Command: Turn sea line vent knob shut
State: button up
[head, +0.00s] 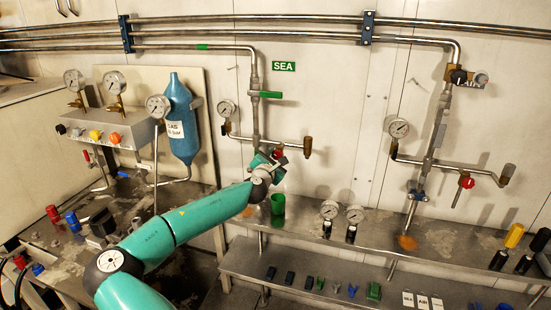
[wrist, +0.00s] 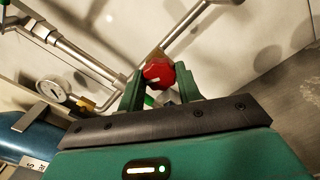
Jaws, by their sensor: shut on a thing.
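The sea line vent knob (wrist: 158,72) is a round red knob with a small white mark, at the lower part of the vertical pipe under the green SEA sign (head: 284,66). My gripper (wrist: 160,82) is shut on it, one finger on each side, in the wrist view. In the head view my gripper (head: 270,160) reaches the pipe from the lower left, and the red knob (head: 279,152) shows only partly behind the fingers. A green-handled valve (head: 270,95) sits higher on the same pipe. A gauge (head: 227,108) is on its left branch.
A blue cylinder (head: 183,120) and a gauge panel (head: 110,132) stand to the left. A green cup (head: 278,204) stands on the shelf just below my gripper. The AIR line, with another red knob (head: 466,182), is at the right. Small parts lie on the lower shelf.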

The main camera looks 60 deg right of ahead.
jog(key=m, duration=1.2)
jog(key=shift+r+m, duration=0.1)
jog(key=shift+m, duration=0.2)
dwell(0.3)
jog(key=o, duration=1)
jog(key=shift+c, duration=0.2)
jog(key=s+a, duration=0.2)
jog(key=a, duration=1.1)
jog(key=shift+a, duration=0.35)
